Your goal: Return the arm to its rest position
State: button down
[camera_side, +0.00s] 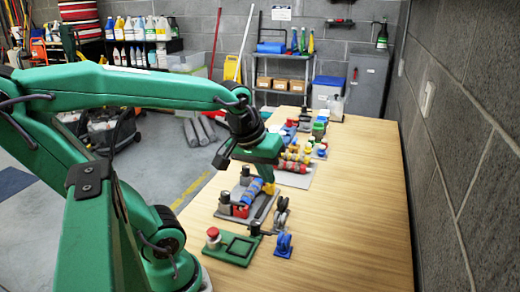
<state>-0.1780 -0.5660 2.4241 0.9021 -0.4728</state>
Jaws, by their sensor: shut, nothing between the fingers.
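My green arm reaches from the left over the wooden table (350,215), bent down at the wrist. I cannot tell whether the fingertips touch anything there.
A green pad (241,260) with a square frame and a red-topped post (213,233) lies nearest. More loaded pads line the table's left side farther back. The table's right side is clear, beside a block wall (465,150).

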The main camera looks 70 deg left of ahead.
jog(key=shift+s+d+r+m+t+h, duration=0.2)
jog(key=shift+s+d+m, duration=0.2)
jog(key=shift+d+m, duration=0.6)
jog(key=shift+s+d+r+m+t+h, duration=0.15)
jog(key=shift+s+d+m, duration=0.3)
jog(key=shift+m, duration=1)
jog(key=shift+s+d+r+m+t+h, duration=0.1)
jog(key=shift+s+d+r+m+t, duration=0.15)
jog(key=shift+d+m, duration=0.8)
